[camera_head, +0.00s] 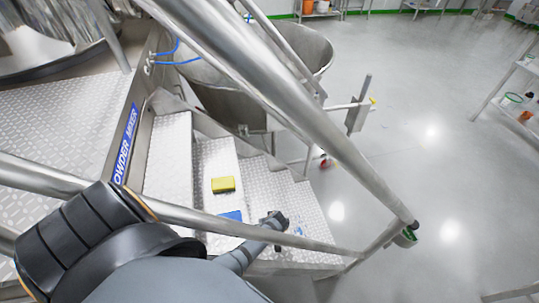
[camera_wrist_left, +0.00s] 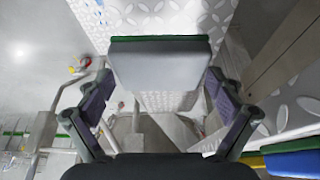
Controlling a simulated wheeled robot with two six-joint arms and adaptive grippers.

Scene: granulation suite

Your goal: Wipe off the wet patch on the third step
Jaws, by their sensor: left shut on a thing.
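My left gripper (camera_head: 276,220) reaches over the lower part of the metal stairs (camera_head: 262,185), beyond the near handrail. In the left wrist view its fingers (camera_wrist_left: 160,95) are shut on a grey block with a green edge (camera_wrist_left: 160,66), which looks like a sponge. The held block is hard to make out in the head view. A faint bluish patch (camera_head: 299,231), possibly the wet patch, shows on a tread just right of the gripper. Bluish marks also show at the top of the wrist view (camera_wrist_left: 130,9). My right gripper is not in view.
A yellow sponge (camera_head: 223,184) and a blue one (camera_head: 231,216) lie on a tread left of the gripper. Steel handrails (camera_head: 290,100) run along both sides of the stairs. A large steel vessel (camera_head: 300,50) stands behind. The floor at right is open.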

